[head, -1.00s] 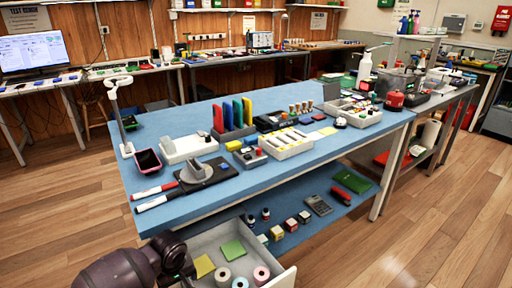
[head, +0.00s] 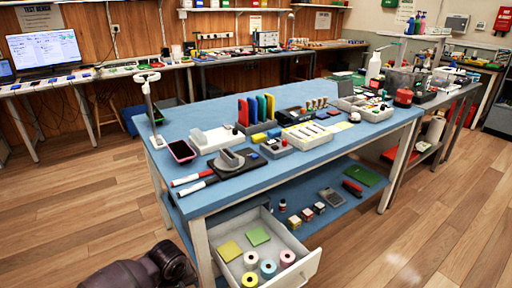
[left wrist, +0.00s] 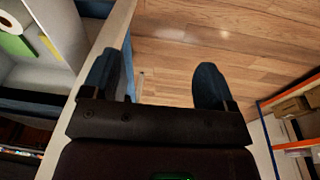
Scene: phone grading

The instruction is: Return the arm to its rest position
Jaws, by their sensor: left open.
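My left arm (head: 145,270) comes in low at the bottom left of the head view, to the left of the open drawer (head: 310,262); its fingertips do not show clearly there. In the left wrist view my left gripper (left wrist: 165,82) is open, with two dark fingers wide apart and nothing between them but a view of the wooden floor. The drawer's pale wall (left wrist: 112,40) runs beside the left finger; I cannot tell whether they touch. My right gripper is in neither view.
The blue-topped table (head: 300,160) carries a pink-edged phone (head: 182,151), markers and trays. The drawer holds sticky notes (head: 258,236) and several tape rolls (head: 267,268). An orange-framed shelf with boxes (left wrist: 292,107) stands at the right in the wrist view. Floor (head: 70,215) left of the table is clear.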

